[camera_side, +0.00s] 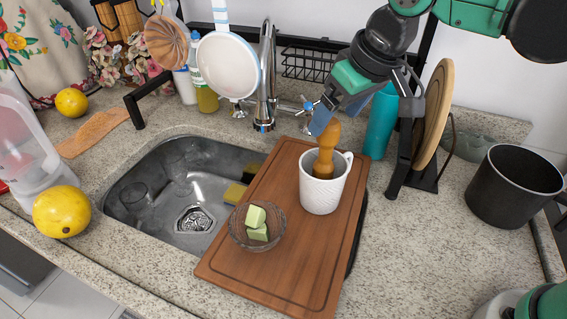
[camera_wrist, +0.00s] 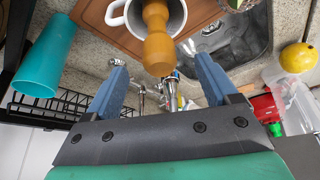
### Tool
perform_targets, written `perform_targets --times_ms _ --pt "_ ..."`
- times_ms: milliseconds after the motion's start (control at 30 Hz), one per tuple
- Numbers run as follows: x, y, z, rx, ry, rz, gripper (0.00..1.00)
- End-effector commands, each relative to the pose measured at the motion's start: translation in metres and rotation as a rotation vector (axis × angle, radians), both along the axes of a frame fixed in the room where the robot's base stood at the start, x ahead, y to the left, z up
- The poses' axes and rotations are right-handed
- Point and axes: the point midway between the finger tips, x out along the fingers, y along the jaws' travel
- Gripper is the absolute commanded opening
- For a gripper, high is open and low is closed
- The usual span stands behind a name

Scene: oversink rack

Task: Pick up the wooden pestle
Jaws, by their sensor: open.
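The wooden pestle (camera_side: 326,150) stands nearly upright in a white mug (camera_side: 323,192), its rounded top sticking out above the rim. The mug stands on the wooden cutting board (camera_side: 222,266). My gripper (camera_side: 323,118) is just above and around the pestle's top, with blue fingers apart. In the wrist view the pestle (camera_wrist: 158,45) lies between and ahead of the two fingers of my gripper (camera_wrist: 157,75), with a gap on each side. The pestle's lower end is hidden inside the mug.
A glass bowl (camera_side: 257,238) with green blocks sits on the board. The sink (camera_side: 150,200) is left. A teal tumbler (camera_side: 380,125) and a rack with a wooden plate (camera_side: 436,110) stand close right of my gripper. The faucet (camera_side: 265,75) is behind left; a black pot (camera_side: 512,185) is far right.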

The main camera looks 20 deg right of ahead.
Motion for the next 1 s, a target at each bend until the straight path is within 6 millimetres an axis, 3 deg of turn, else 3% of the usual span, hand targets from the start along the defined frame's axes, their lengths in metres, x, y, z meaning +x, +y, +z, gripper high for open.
perform_targets --times_ms 400,767,800,867,1000 --pt "0.018 0.004 -0.043 0.000 -0.003 -0.001 0.80" --pt "0.020 0.005 -0.050 0.000 -0.003 -0.001 0.80" --pt "0.020 0.005 -0.050 0.000 -0.003 -0.001 0.77" --pt "0.020 0.005 -0.050 0.000 -0.003 -0.001 0.60" --pt "0.020 0.005 -0.050 0.000 -0.003 -0.001 0.20"
